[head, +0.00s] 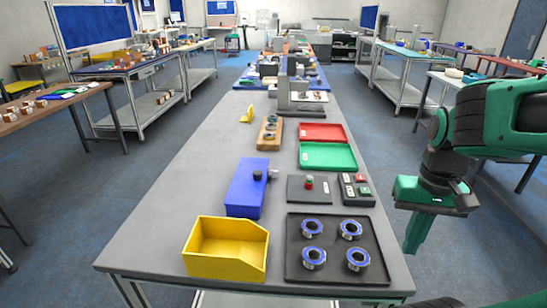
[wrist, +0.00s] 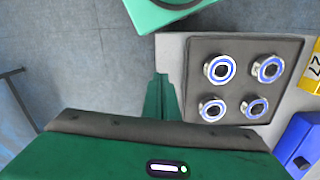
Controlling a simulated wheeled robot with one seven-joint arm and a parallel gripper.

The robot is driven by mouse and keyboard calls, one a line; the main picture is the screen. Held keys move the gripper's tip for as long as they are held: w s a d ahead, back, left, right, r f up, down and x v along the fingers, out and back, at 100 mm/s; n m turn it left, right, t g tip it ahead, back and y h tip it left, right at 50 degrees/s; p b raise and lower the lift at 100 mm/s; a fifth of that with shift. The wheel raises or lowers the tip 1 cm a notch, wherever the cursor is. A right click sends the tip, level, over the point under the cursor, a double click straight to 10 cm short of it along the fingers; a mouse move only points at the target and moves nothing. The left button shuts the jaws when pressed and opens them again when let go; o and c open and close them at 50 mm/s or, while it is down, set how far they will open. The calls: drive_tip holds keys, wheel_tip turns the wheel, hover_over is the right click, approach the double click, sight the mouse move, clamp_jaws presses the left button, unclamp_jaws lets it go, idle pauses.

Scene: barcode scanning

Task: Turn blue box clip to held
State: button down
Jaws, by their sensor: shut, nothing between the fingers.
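The blue box (head: 246,190) lies on the grey table, left of its middle line, behind the yellow bin. A small dark clip (head: 259,175) with a rounded grey end sits at its right side; its exact setting is too small to tell. Part of the blue box (wrist: 298,140) shows at the right edge of the wrist view, with a dark part on it. My green gripper (head: 415,238) hangs off the table's right side, well apart from the box. In the wrist view my gripper (wrist: 162,88) is shut and empty, beside the black tray.
A black tray (head: 338,278) with several blue-and-silver rings stands at the front right. The yellow bin (head: 225,262) is at the front left. A button panel (head: 357,190), a red-button plate (head: 309,197), a green tray (head: 328,156) and a red tray (head: 322,133) lie further back.

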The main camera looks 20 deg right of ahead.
sight(274, 173)
drive_tip(key=shift+w+a, duration=0.2)
drive_tip(key=shift+w, duration=0.35)
